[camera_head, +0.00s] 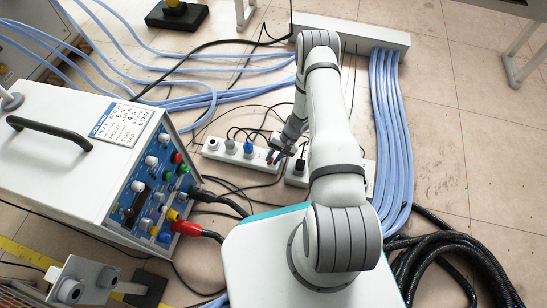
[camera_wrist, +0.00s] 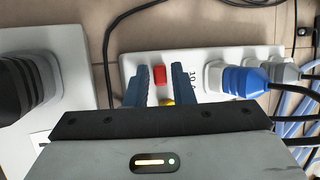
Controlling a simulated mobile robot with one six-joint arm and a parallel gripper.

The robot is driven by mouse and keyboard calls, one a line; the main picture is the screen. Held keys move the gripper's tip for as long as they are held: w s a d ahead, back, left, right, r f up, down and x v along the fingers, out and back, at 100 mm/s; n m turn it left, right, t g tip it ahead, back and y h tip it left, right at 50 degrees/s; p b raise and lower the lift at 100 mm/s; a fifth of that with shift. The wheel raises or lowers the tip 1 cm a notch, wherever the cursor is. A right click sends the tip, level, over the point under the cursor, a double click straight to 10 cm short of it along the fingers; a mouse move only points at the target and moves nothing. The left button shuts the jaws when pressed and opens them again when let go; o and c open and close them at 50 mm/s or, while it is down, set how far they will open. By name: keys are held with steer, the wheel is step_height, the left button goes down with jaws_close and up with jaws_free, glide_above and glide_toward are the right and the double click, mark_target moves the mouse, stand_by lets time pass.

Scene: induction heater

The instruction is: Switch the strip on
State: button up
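The white power strip (camera_head: 222,156) lies on the floor, with several plugs in it. It also shows in the wrist view (camera_wrist: 220,56), with a red rocker switch (camera_wrist: 160,75) near its left end and a yellow-orange part (camera_wrist: 168,102) just below the switch. My gripper (camera_wrist: 162,69) is open, its two dark blue fingers on either side of the red switch in the picture. I cannot tell whether they touch the strip. In the head view my gripper (camera_head: 279,157) is at the strip's right end. The switch's position cannot be told.
A second white strip (camera_wrist: 76,60) with a large black plug (camera_wrist: 30,80) stands close on the left in the wrist view. In the head view, a white machine (camera_head: 70,150) with a blue panel stands left. Blue hoses (camera_head: 390,130) and black cables lie around.

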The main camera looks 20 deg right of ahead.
steer(key=shift+c, duration=0.4)
jaws_close()
steer(key=shift+w+a+r+g+h+p, duration=0.2)
steer(key=shift+a+g+h+p, duration=0.1)
steer(key=shift+h, duration=0.3)
steer(key=shift+w+a+r+g+h+p, duration=0.15)
steer(key=shift+a+g+h+p, duration=0.15)
steer(key=shift+h, duration=0.3)
steer(key=shift+w+a+f+m+g+h+b, duration=0.1)
steer(key=shift+w+a+m+g+h+b, duration=0.15)
steer(key=shift+h, duration=0.3)
steer(key=shift+w+a+f+m+g+h+b, duration=0.1)
steer(key=shift+m+g+h, duration=0.1)
steer(key=shift+g+h, duration=0.3)
steer(key=shift+w+a+m+g+h+b, duration=0.15)
steer(key=shift+a+m+h+b, duration=0.1)
steer(key=shift+h, duration=0.4)
